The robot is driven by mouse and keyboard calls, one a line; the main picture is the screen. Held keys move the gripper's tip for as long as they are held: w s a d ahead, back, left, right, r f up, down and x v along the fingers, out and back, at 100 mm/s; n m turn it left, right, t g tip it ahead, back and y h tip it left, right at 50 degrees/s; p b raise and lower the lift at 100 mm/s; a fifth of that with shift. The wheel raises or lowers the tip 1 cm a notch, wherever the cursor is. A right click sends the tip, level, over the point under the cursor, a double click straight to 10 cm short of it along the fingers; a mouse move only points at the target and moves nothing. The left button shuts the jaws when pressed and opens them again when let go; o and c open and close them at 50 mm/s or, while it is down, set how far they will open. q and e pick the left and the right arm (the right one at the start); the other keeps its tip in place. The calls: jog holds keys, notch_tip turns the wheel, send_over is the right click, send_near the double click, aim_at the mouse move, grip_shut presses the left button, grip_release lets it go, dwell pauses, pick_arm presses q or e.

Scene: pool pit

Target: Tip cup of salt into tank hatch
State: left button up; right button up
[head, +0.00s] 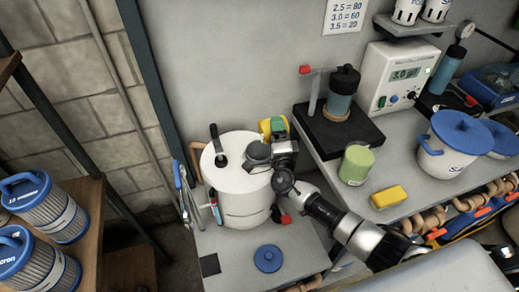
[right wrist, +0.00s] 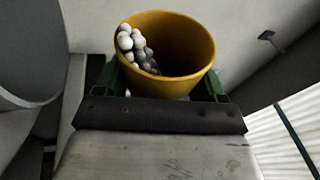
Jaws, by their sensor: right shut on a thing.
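My right gripper (head: 278,125) is shut on a yellow cup (head: 265,127) above the back right edge of the white tank (head: 240,206). In the right wrist view the gripper's green fingers (right wrist: 162,82) clasp the cup (right wrist: 165,88) from both sides. White and grey salt balls (right wrist: 135,45) lie inside, bunched at the left. A dark grey round part (head: 257,152) shows over the tank top beside my gripper. I cannot tell whether it is the hatch. My left gripper is not in view.
A black lever (head: 217,145) stands on the tank top. A blue lid (head: 268,258) lies on the bench in front. To the right are a green jar (head: 355,165), a yellow sponge (head: 389,196) and a blue-lidded tub (head: 445,160). Filter cartridges (head: 45,205) stand on the left shelf.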

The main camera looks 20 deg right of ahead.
jog(key=shift+a+r+n+t+y+p, duration=0.25)
jog(key=shift+n+y+p, duration=0.15)
jog(key=shift+n, duration=0.45)
jog(key=shift+a+r+n+t+y+p, duration=0.25)
jog(key=shift+n+p, duration=0.2)
jog(key=shift+n, duration=0.4)
dwell(2.4)
